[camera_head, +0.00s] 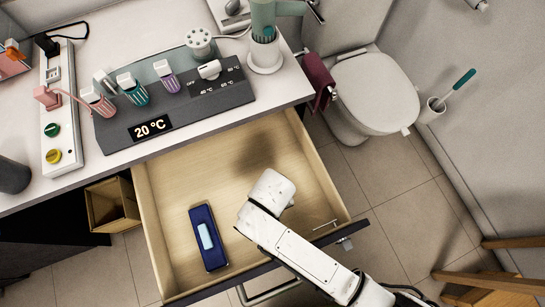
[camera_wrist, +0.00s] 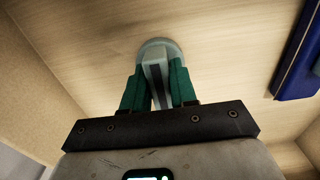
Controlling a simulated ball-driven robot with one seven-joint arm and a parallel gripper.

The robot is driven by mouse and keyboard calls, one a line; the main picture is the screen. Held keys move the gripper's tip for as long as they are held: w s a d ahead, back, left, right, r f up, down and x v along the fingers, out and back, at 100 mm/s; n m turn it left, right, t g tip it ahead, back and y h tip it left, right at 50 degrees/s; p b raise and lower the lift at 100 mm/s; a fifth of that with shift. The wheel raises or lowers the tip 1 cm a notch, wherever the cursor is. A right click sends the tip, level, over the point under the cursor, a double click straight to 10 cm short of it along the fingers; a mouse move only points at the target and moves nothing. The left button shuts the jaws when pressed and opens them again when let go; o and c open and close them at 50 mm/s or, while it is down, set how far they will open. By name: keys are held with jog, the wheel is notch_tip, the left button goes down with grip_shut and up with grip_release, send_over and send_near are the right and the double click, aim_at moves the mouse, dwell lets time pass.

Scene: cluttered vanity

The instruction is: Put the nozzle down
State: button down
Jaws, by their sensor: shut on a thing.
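The nozzle (camera_wrist: 157,47), a pale grey piece with a rounded wide end and a dark slot, is between the green fingers of my gripper (camera_wrist: 156,82) in the wrist view. The fingers are shut on it from both sides. Behind it is the light wood floor of the open drawer (camera_head: 172,178). I cannot tell whether the nozzle touches that floor. In the head view my white arm reaches over the right part of the drawer, and it hides the fingers and the nozzle.
A dark blue case (camera_head: 215,255) with a light blue piece on it lies in the drawer's left part; it shows at upper right in the wrist view (camera_wrist: 297,62). The grey panel (camera_head: 183,117) and power strip (camera_head: 62,128) are on the counter. Drawer floor around the nozzle is bare.

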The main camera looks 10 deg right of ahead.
jog(key=shift+f, duration=0.15)
jog(key=c, duration=0.9)
grip_release()
notch_tip(320, 180, up, 12)
jog(key=shift+r+p, duration=0.2)
jog(key=shift+p, duration=0.3)
